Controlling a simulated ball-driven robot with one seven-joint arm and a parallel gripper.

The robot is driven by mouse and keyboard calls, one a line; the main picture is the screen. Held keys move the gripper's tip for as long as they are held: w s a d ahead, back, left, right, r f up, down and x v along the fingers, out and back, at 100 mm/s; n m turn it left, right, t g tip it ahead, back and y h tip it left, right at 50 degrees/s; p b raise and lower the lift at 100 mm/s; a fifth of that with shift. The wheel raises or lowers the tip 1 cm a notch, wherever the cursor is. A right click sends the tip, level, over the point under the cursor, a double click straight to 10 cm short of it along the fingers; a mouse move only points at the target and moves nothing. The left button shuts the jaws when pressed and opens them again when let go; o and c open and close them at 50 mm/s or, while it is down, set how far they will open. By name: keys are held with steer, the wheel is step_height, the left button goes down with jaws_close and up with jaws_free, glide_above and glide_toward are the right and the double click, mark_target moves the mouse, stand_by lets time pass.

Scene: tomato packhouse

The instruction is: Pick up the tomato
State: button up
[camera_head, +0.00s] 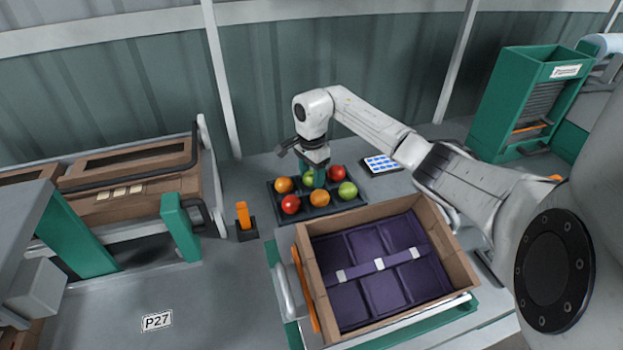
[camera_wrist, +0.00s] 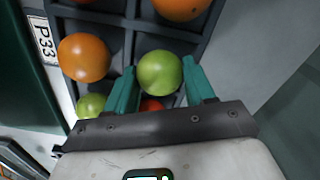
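A dark tray (camera_head: 272,205) holds several tomatoes in compartments, in red, orange and green. A green tomato (camera_wrist: 160,72) sits between the two teal fingers of my gripper (camera_wrist: 160,80) in the wrist view. My gripper is open, with a narrow gap on each side of that tomato. In the head view my gripper (camera_head: 319,178) points down over the tray's back middle and partly hides the green tomato (camera_head: 308,173). An orange tomato (camera_wrist: 84,57) is left of it in the wrist view, and a red tomato (camera_wrist: 152,105) shows below it, partly hidden.
A cardboard box (camera_head: 445,235) with a purple divided insert stands in front of the tray. An orange-handled item in a dark holder (camera_head: 246,232) is to the left. A blue-and-white pad (camera_head: 382,164) lies right of the tray. A green bin (camera_head: 505,100) stands farther right.

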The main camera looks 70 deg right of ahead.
steer(key=shift+c, duration=1.1)
steer(key=shift+r, duration=0.1)
